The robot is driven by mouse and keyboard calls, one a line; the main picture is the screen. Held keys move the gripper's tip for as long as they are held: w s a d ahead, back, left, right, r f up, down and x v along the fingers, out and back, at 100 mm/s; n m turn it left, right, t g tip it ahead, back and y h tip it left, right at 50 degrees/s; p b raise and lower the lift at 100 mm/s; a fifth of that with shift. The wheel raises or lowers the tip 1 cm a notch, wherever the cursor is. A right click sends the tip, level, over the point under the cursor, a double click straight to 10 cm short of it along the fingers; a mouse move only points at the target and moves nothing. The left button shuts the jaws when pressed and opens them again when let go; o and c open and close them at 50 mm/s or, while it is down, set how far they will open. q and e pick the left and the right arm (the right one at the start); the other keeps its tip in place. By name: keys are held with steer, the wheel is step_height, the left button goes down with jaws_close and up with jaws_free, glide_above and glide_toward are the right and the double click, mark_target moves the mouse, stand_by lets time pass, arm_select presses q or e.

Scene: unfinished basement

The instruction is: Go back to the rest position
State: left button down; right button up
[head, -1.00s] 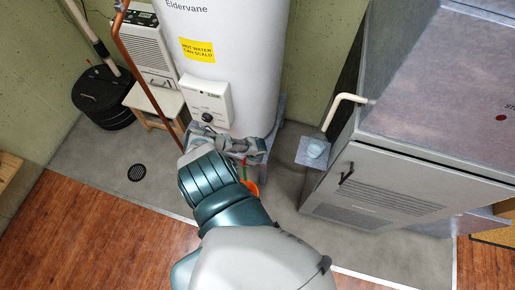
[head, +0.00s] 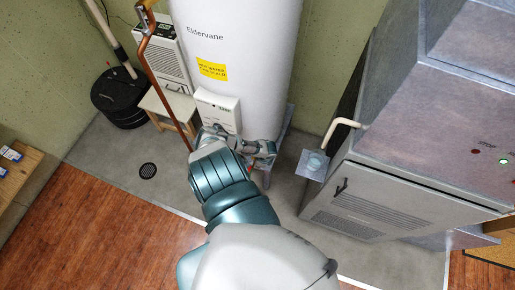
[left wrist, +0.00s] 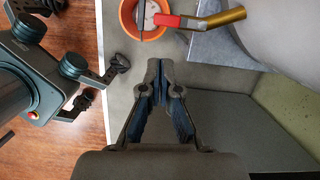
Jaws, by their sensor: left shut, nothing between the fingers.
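My left gripper (head: 250,146) is at the lower front of the white water heater (head: 245,60), just below its control box. In the left wrist view its fingers (left wrist: 160,68) are shut with nothing between them. An orange bucket (left wrist: 126,22) stands on the grey floor beyond the fingertips. A brass drain valve with a red lever (left wrist: 178,21) reaches over the bucket from the heater. A gap of floor shows between fingertips and bucket. In the head view my arm and gripper hide the bucket.
A grey furnace cabinet (head: 385,200) stands to the right, with a pale pipe (head: 343,125) beside it. A copper pipe (head: 165,88) runs left of the heater. A stool (head: 168,103), a black bucket (head: 120,96) and a wooden bench (head: 18,172) are further left. Bare floor lies between.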

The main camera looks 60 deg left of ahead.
arm_select(q)
steer(key=shift+a, duration=0.1)
stand_by(0.3)
steer(key=s+d+f+n+t+h+b, duration=0.1)
steer(key=s+d+f+n+b, duration=0.1)
steer(key=s+d+f, duration=0.45)
steer(key=s+d+f+n+t+b, duration=0.15)
steer(key=d+f, duration=0.25)
steer(key=f, duration=0.5)
steer(key=s+d+f+n+h+b, duration=0.1)
steer(key=s+d+f+n, duration=0.2)
steer(key=s+d, duration=0.9)
step_height(320, 180, down, 2)
steer(key=shift+s+d+f, duration=0.15)
steer(key=shift+d, duration=0.2)
steer(key=shift+s+a+t, duration=0.1)
steer(key=shift+a+t, duration=0.05)
steer(key=shift+t, duration=0.1)
